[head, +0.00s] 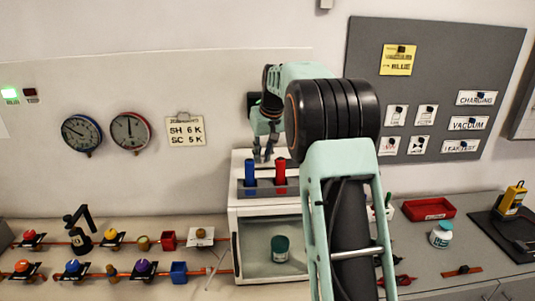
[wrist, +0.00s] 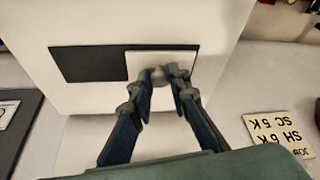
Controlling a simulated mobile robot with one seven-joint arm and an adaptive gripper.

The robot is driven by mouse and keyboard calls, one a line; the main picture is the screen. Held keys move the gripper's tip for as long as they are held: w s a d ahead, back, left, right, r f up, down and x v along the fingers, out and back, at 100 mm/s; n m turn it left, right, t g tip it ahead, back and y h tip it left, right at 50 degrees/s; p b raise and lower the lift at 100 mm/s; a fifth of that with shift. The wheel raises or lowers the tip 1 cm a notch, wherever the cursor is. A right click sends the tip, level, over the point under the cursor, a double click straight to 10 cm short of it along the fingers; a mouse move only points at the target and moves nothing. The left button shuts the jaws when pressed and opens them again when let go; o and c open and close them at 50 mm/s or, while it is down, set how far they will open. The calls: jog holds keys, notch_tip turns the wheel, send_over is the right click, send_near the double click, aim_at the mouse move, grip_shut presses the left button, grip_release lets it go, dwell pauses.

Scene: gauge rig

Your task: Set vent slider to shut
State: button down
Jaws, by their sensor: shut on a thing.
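The vent slider (wrist: 180,61) is a pale plate with a small knob, on the white top of the cabinet in the wrist view. It sits at the right end of a dark vent opening (wrist: 88,63), whose left part is uncovered. My gripper (wrist: 160,76) has its two fingertips closed around the slider's knob. In the head view my gripper (head: 263,157) reaches down to the cabinet top behind the red and blue cylinders. The slider cannot be made out there. I see no open or shut marking near it.
The white cabinet (head: 235,225) has a glazed front with a green-lidded jar (head: 280,248) inside. A blue cylinder (head: 250,172) and a red cylinder (head: 280,170) stand in a rack at its front top. A hanging note (head: 185,130) and two gauges are on the wall at left.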

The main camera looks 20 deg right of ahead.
jog(key=shift+a, duration=0.3)
jog(key=c, duration=1.8)
grip_release()
jog(key=shift+a, duration=0.1)
jog(key=shift+d+r, duration=0.15)
jog(key=shift+d, duration=0.05)
jog(key=v, duration=1.1)
jog(key=shift+s+r, duration=0.2)
jog(key=shift+r, duration=0.15)
